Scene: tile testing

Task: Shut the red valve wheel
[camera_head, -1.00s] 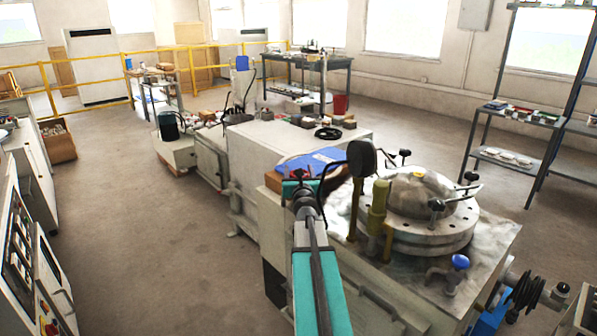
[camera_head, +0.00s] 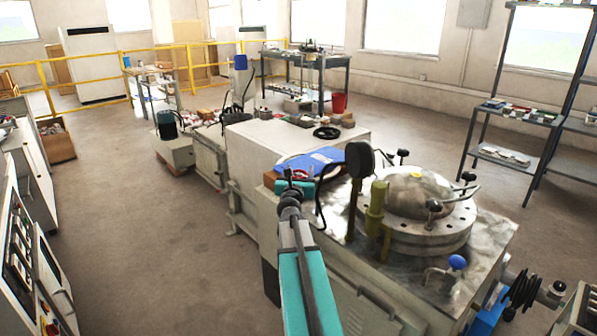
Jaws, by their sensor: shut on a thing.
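My gripper (camera_head: 291,174) is at the middle of the picture, at the near left corner of the machine top. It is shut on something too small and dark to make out. A small red thing (camera_head: 300,174) shows right beside the fingertips, partly hidden by them. I cannot tell whether it is the red valve wheel or a red-handled tool. No full red wheel is clearly seen. My teal arm hides part of the machine's front.
Right of my gripper stand a dark round-headed post (camera_head: 360,160), a yellow-green cylinder (camera_head: 376,205) and a bolted domed lid (camera_head: 418,196). A blue sheet (camera_head: 322,158) lies just behind. A blue knob (camera_head: 457,262) is at front right. The floor at left is open.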

